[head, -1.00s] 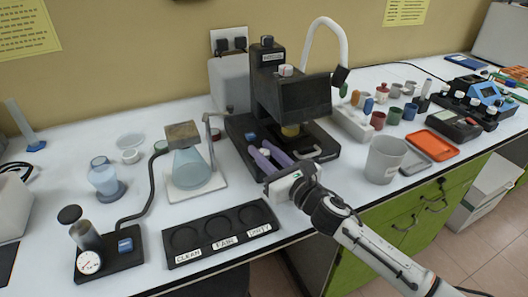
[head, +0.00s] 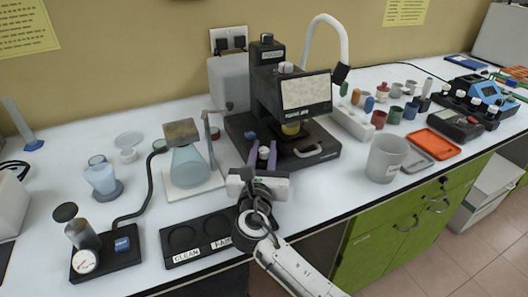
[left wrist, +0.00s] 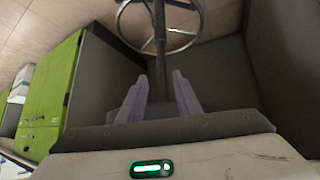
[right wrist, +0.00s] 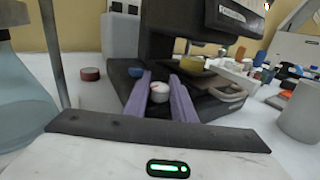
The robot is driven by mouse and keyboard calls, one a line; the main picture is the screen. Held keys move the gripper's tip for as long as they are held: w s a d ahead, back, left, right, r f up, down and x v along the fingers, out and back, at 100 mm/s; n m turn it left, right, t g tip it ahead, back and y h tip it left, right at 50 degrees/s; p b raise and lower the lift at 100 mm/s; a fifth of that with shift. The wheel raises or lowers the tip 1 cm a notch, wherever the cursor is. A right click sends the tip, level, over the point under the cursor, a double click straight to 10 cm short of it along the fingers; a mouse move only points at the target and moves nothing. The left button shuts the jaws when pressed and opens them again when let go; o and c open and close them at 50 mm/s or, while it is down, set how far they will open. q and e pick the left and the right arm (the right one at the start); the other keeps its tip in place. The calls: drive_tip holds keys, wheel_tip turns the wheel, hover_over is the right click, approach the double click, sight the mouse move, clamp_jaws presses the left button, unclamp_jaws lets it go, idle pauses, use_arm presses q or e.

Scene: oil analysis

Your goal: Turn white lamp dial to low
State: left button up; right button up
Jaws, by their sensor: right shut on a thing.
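The white dial (right wrist: 159,92), with a small red mark, sits on the front of the dark base of the black instrument (right wrist: 185,50). In the right wrist view it is between the purple fingers of my right gripper (right wrist: 161,82), which is shut on it. My left gripper (left wrist: 158,82) shows only in the left wrist view. Its fingers are apart and empty, pointing toward the floor.
A blue knob (head: 250,136) is left of the fingers. A flask (head: 190,170) on a stand is close on the left. A black tray (head: 182,240) labelled CLEAN lies below the right arm. A grey beaker (head: 386,158) stands right. Open white table lies between instrument and beaker.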

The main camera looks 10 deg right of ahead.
drive_tip(key=shift+m+g+h, duration=0.6)
drive_tip(key=shift+m+h, duration=0.3)
drive_tip(key=shift+h, duration=0.4)
drive_tip(key=shift+b, duration=0.3)
drive_tip(key=shift+h, duration=0.3)
drive_tip(key=o, duration=0.8)
